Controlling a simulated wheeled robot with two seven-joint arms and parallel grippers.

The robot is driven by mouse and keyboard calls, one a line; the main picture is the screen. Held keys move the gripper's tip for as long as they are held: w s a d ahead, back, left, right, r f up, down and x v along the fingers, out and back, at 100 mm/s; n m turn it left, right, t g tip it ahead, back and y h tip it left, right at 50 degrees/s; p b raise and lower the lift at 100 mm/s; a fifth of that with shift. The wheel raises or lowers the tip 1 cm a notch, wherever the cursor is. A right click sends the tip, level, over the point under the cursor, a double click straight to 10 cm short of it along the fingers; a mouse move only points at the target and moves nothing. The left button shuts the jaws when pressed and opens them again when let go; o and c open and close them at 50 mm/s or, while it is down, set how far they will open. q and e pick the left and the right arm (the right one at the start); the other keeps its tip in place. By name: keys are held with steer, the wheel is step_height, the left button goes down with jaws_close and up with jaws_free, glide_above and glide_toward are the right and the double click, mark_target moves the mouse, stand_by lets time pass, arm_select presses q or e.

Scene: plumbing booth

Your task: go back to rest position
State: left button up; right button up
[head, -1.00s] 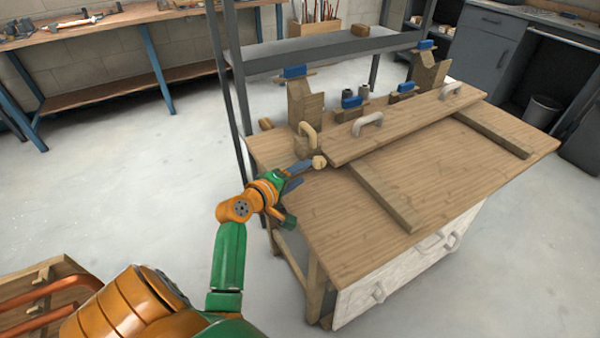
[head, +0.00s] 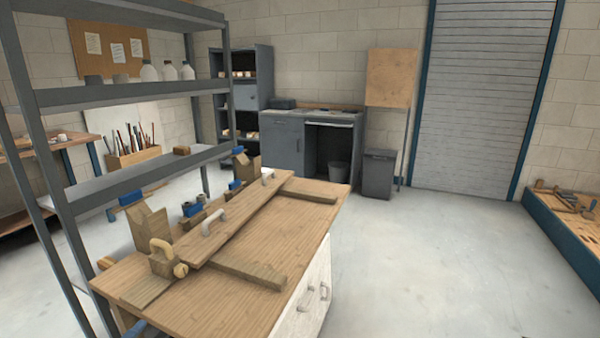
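Neither arm shows clearly now. A small blue piece (head: 140,328) at the bottom edge, by the workbench's near left corner, may be a fingertip of my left gripper; the rest is out of frame, so its opening cannot be told. My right gripper is not in view. The wooden workbench (head: 230,312) stands in front, left of centre. A long board (head: 235,222) with two pale pipe-like handles lies across it on wooden strips (head: 248,270). A yellowish curved piece (head: 162,250) stands by the board's near left end.
A grey metal shelf rack (head: 120,98) stands close on the left, behind the bench. A dark cabinet counter (head: 285,143) and a bin (head: 378,175) stand at the back wall. A blue-edged platform (head: 565,235) is at far right. The floor right of the bench is clear.

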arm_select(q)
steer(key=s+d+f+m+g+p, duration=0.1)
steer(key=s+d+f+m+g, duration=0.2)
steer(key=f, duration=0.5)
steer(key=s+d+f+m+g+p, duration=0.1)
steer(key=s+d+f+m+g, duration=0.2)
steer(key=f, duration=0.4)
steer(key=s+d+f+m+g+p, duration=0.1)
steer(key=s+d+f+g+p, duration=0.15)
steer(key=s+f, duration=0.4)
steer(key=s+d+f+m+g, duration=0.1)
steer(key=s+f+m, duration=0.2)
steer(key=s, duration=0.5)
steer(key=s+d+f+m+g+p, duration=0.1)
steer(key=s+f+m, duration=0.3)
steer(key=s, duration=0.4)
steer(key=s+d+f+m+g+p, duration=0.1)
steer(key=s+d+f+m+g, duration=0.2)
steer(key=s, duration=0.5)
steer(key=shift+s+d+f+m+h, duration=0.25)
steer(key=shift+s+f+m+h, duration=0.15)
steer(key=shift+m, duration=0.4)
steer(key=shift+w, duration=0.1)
